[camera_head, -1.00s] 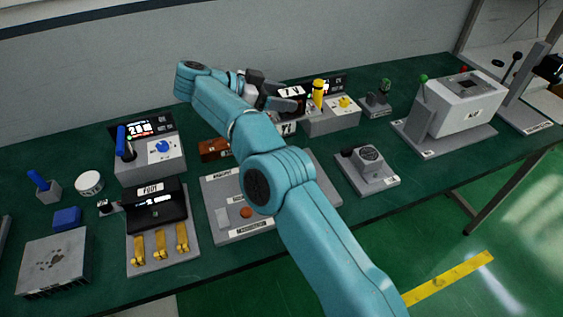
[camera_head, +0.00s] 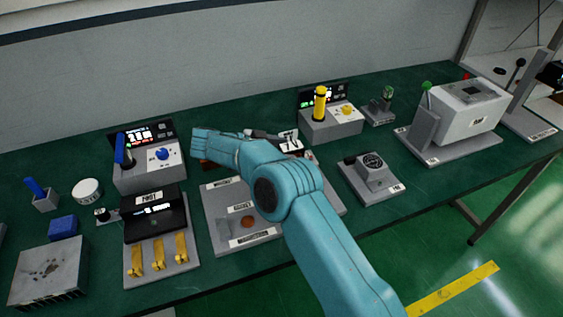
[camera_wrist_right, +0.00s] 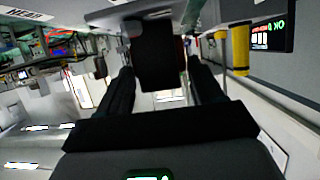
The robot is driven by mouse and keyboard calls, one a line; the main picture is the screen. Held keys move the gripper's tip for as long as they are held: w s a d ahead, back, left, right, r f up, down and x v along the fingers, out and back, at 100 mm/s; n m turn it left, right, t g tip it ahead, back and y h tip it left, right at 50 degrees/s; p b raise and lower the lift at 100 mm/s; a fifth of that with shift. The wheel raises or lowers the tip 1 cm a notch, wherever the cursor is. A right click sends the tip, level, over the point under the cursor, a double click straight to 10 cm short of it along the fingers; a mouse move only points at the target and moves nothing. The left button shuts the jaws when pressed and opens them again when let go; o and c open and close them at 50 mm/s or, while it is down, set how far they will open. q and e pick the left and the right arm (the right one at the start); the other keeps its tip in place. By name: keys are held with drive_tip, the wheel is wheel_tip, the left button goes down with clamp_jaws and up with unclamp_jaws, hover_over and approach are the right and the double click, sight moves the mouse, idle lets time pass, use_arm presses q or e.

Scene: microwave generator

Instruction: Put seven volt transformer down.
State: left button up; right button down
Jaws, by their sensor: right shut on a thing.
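The seven volt transformer (camera_head: 290,147) is a dark block with a white label in the head view, partly hidden by my arm. My right gripper (camera_head: 272,139) is shut on it and holds it over the back part of a grey labelled board (camera_head: 222,232). In the right wrist view the block (camera_wrist_right: 158,60) is black and sits between the two dark fingers of my right gripper (camera_wrist_right: 162,88). I cannot tell whether its underside touches anything. My left gripper is not in view.
A grey unit with a yellow handle (camera_head: 320,104) stands behind the transformer. A blue-handled unit (camera_head: 150,168) is to the left, and a grey device with a round dial (camera_head: 372,168) to the right. Green bench top is clear between the board and the yellow-handled unit.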

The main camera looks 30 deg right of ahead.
drive_tip(key=shift+w+f, duration=0.15)
drive_tip(key=shift+f, duration=0.3)
wheel_tip(320, 180, down, 3)
drive_tip(key=shift+f, duration=0.25)
drive_tip(key=shift+f, duration=0.1)
drive_tip(key=shift+c, duration=0.8)
unclamp_jaws()
drive_tip(key=shift+f, duration=0.1)
